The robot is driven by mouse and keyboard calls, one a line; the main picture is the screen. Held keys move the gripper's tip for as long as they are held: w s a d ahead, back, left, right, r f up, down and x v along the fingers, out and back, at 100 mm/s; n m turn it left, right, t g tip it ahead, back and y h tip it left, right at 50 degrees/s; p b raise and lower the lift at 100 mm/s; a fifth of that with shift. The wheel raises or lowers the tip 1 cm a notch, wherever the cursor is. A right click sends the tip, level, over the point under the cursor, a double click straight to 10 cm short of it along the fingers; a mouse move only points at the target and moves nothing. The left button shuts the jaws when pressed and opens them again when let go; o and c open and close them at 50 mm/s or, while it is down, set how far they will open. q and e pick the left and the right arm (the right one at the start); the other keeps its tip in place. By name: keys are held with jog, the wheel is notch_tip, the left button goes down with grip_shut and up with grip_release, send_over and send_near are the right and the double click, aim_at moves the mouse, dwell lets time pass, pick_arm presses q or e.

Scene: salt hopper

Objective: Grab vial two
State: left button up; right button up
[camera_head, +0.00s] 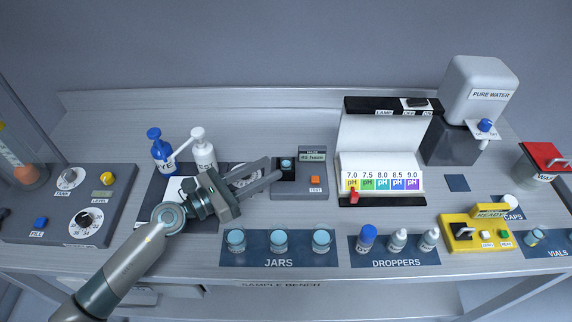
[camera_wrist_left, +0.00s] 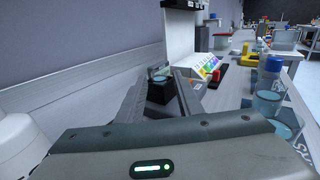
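A small vial with a pale blue top (camera_head: 286,164) stands in the black socket of a grey meter (camera_head: 312,190) with a small green display and an orange button. It also shows in the left wrist view (camera_wrist_left: 160,74), beyond and between the fingertips. My left gripper (camera_head: 275,168) is open, its fingers pointing right at the vial; I cannot tell if they touch it. Another vial (camera_head: 533,237) is on the vials mat (camera_head: 556,246) at the far right. I cannot read a number on either vial. My right gripper is not in view.
Blue and white pump bottles (camera_head: 204,152) stand behind my left arm. Jars (camera_head: 279,240) and droppers (camera_head: 398,240) line the front edge. The pH colour chart (camera_head: 382,180) stands right of the meter. A water dispenser (camera_head: 478,95) is at the back right.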

aim_at(286, 167)
pick_arm(q)
jog(key=p+x, duration=0.1)
jog(key=x, duration=0.3)
jog(key=shift+w+p, duration=0.15)
jog(key=shift+p, duration=0.15)
jog(key=shift+w+d+f, duration=0.1)
jog(key=shift+w+d, duration=0.1)
jog(key=shift+d, duration=0.05)
grip_shut()
